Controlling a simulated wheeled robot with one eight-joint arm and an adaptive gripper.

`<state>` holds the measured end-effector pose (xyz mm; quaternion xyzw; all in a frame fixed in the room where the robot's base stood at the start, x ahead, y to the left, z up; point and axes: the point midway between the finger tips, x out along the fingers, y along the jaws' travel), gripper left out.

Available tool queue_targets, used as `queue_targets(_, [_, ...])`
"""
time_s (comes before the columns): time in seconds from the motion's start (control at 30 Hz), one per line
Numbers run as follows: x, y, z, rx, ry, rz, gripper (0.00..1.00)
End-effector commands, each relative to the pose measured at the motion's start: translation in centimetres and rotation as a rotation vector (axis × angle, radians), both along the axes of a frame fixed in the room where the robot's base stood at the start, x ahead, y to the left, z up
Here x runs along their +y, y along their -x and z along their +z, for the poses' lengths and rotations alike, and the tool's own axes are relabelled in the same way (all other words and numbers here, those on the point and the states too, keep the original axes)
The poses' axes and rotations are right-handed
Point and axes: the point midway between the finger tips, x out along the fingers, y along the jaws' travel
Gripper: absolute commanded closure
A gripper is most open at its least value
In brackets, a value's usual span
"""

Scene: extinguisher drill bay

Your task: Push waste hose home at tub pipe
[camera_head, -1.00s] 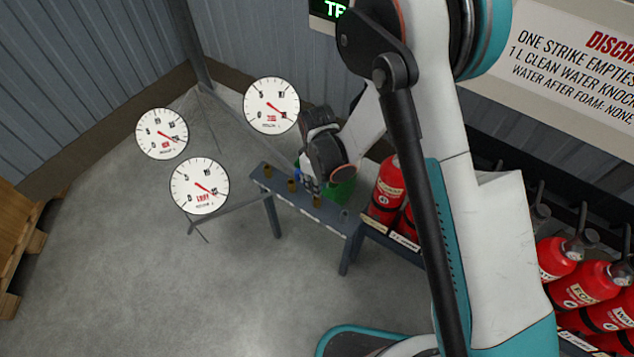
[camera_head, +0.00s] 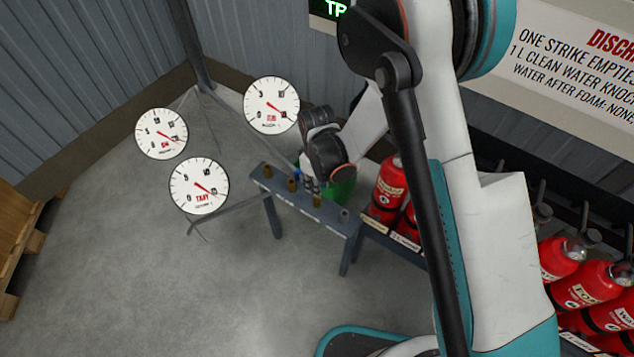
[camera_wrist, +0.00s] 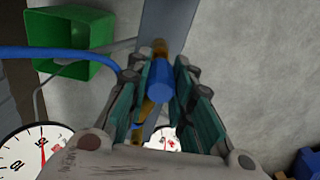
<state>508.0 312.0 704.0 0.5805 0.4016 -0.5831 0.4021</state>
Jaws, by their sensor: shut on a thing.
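In the wrist view a blue hose end (camera_wrist: 161,78) lies between the two teal-padded fingers of my gripper (camera_wrist: 165,90), which is shut on it. A brass pipe stub (camera_wrist: 159,47) shows just beyond the hose end; whether they touch cannot be told. In the head view my gripper (camera_head: 312,186) is low over the narrow grey bench (camera_head: 338,222), among the brass stubs (camera_head: 292,184). The green tub (camera_head: 342,189) is behind and right of it, partly hidden. The tub (camera_wrist: 74,42) also shows at upper left in the wrist view. Which stub is the tub pipe is unclear.
Red extinguishers (camera_head: 388,190) stand close right of the bench. Three round gauges (camera_head: 199,186) show to the left. A blue hose length (camera_wrist: 60,51) crosses in front of the tub in the wrist view.

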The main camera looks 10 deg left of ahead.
Motion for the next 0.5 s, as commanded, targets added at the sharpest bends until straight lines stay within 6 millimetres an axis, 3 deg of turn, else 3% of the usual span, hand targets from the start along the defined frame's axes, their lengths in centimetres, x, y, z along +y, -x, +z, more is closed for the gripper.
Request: queue_targets(0.5, [0.0, 0.0, -1.5, 0.0, 0.0, 0.0, 1.0])
